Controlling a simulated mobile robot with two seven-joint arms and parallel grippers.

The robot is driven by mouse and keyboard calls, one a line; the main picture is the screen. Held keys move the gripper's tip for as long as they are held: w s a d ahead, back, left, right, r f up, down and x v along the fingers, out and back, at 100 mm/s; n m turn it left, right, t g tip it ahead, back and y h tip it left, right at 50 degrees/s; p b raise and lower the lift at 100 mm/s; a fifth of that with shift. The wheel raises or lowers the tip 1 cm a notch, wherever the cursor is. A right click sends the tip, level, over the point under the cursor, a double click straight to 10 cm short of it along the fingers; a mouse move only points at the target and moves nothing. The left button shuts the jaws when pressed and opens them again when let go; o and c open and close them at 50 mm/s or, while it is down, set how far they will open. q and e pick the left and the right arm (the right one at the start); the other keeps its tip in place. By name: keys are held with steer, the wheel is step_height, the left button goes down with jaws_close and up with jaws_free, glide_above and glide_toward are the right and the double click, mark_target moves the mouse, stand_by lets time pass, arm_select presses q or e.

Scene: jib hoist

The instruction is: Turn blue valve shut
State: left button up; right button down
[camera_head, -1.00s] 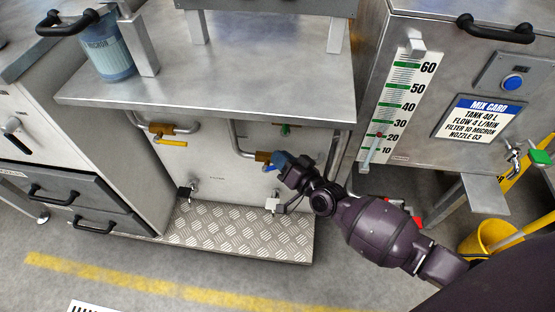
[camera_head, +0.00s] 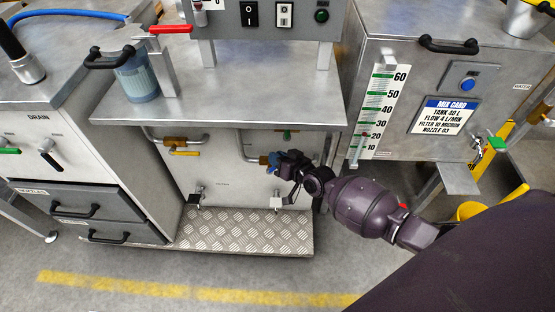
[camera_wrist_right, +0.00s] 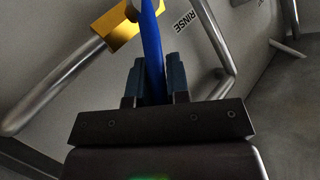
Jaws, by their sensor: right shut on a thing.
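The blue valve has a brass body (camera_head: 264,160) on a bent steel pipe under the steel bench. Its long blue handle (camera_wrist_right: 152,45) shows in the right wrist view and runs down between my right gripper's fingers (camera_wrist_right: 155,78). The fingers are shut on the handle, with the brass body (camera_wrist_right: 115,24) just beyond to the upper left. In the head view my right gripper (camera_head: 273,160) is at the valve and hides most of the handle. The exact handle angle to the pipe is hard to tell. My left gripper is not in view.
The bench top (camera_head: 235,110) overhangs above. A tread-plate step (camera_head: 240,232) lies below. A tank with a level gauge (camera_head: 377,110) stands right.

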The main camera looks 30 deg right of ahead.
arm_select(q)
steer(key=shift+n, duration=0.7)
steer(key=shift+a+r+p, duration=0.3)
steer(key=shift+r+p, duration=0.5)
steer(key=shift+p, duration=0.45)
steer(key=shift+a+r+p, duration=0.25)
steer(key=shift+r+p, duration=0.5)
steer(key=shift+p, duration=0.55)
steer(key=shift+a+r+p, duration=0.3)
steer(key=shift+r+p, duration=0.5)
steer(key=shift+p, duration=0.45)
arm_select(e)
steer(key=shift+w+a+r+n+g+h, duration=0.2)
steer(key=shift+w+a+n+g+h, duration=0.25)
steer(key=shift+a+n+g+h, duration=0.4)
steer(key=shift+w+a+r+n+g+h, duration=0.15)
steer(key=shift+w+a+n+g+h, duration=0.3)
steer(key=shift+a+n+g+h, duration=0.45)
steer(key=shift+d+f+m, duration=0.15)
steer(key=shift+d+m, duration=0.1)
steer(key=shift+d, duration=0.05)
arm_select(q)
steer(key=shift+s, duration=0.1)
arm_select(e)
steer(key=c, duration=1.1)
jaws_free()
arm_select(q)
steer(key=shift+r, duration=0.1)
